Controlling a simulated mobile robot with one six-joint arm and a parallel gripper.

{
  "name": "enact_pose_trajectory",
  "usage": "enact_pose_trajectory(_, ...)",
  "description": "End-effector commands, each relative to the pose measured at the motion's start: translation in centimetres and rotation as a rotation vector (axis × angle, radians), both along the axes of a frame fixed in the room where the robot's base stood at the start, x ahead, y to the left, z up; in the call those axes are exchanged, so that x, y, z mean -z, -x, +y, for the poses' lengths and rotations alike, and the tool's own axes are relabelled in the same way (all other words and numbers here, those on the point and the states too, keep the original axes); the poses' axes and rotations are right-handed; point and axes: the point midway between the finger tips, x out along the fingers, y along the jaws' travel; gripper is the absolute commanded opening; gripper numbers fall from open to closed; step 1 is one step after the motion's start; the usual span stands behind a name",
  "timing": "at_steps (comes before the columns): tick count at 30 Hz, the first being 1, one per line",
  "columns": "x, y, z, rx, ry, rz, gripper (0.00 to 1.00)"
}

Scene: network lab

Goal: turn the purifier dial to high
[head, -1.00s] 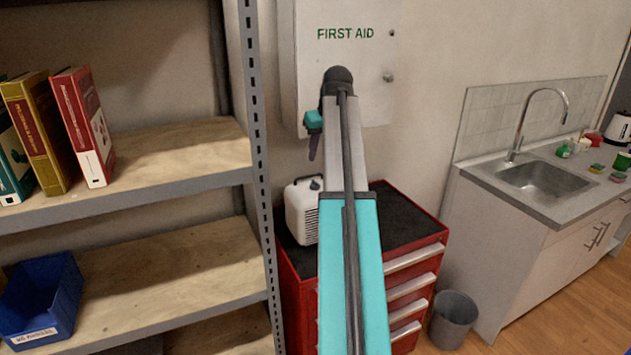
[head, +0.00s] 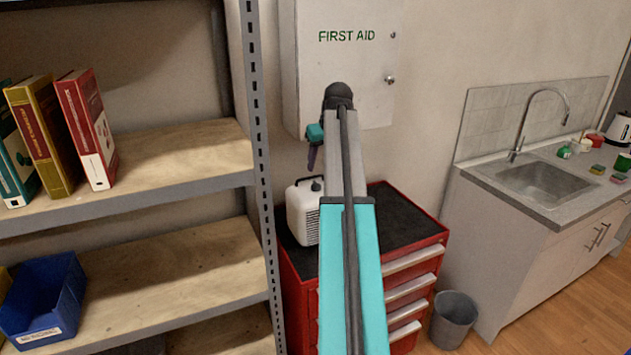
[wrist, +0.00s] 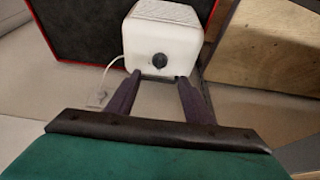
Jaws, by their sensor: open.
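The purifier (head: 303,211) is a small white box with a dark handle on top and a vented side, standing on the red tool cabinet's black top. It also shows in the wrist view (wrist: 165,27), with its round dark dial (wrist: 160,60) on the face towards my gripper. A small pointer mark on the dial is too small to read. My gripper (wrist: 156,78) is open, its two dark fingers apart and empty, just below the dial in the wrist view. In the head view my gripper (head: 311,160) hangs above the purifier, partly hidden by my arm.
The red tool cabinet (head: 430,239) has a clear black top right of the purifier. A metal shelf (head: 262,150) with books and a blue bin (head: 40,300) stands left. A first aid cabinet (head: 345,60) hangs behind my arm. A white cable (wrist: 104,85) runs from the purifier.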

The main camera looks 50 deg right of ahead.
Motion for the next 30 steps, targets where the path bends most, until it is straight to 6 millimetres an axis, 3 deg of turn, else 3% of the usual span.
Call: enact_pose_trajectory(30, 8.8, -3.3, -1.5, 0.001, -0.001, 0.002, 0.47)
